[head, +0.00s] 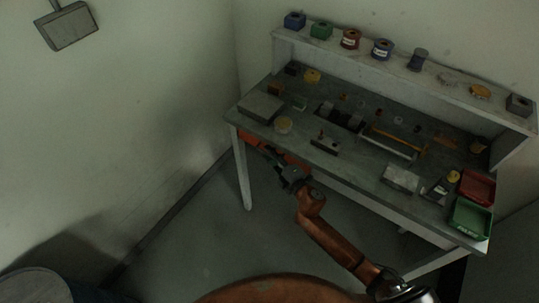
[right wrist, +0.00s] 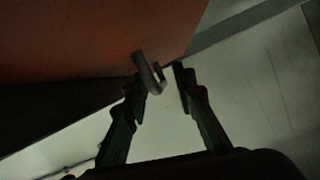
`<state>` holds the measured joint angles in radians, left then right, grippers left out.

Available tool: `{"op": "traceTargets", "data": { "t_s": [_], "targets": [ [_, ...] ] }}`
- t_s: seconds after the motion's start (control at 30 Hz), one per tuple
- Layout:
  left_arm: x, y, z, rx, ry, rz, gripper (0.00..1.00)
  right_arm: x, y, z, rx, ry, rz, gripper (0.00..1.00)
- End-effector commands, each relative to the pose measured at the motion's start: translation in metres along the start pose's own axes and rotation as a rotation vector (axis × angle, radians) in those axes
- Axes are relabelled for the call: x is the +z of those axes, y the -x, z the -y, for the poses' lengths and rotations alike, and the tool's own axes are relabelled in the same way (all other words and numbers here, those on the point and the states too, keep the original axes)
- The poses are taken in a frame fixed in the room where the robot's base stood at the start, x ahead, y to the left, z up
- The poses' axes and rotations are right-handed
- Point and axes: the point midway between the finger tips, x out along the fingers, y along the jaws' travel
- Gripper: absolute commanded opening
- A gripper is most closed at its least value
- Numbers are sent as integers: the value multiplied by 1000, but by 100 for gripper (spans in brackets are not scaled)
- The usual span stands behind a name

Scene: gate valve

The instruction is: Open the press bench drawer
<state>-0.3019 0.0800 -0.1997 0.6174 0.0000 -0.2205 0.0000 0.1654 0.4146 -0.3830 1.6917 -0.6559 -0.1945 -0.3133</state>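The press bench (head: 335,170) stands against the wall in the head view. Its orange-red drawer (head: 251,139) shows below the left end of the top, partly hidden by my right arm. In the right wrist view the drawer face (right wrist: 85,35) fills the upper left, with a grey curved handle (right wrist: 148,72) standing out from it. My right gripper (right wrist: 162,84) is open at the handle, which sits between the fingertips, closer to the left finger. A gap shows between the handle and the right finger; I cannot tell whether the left finger touches it. My left gripper is not in view.
The bench top holds a grey box (head: 261,107), a red bin (head: 477,187), a green bin (head: 470,217) and small parts. A shelf (head: 400,72) with several spools runs along the back.

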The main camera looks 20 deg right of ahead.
Motion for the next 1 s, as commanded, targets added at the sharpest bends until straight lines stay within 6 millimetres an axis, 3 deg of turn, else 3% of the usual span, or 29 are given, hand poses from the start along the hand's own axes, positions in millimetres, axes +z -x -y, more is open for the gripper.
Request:
{"op": "traceTargets", "data": {
  "t_s": [0.23,0.6,1.0],
  "targets": [
    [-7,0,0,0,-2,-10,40,0,0,0,-1,-1,0,24],
    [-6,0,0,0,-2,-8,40,0,0,0,-1,-1,0,0],
    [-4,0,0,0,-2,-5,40,0,0,1,-1,-1,0,0]
  ]
}}
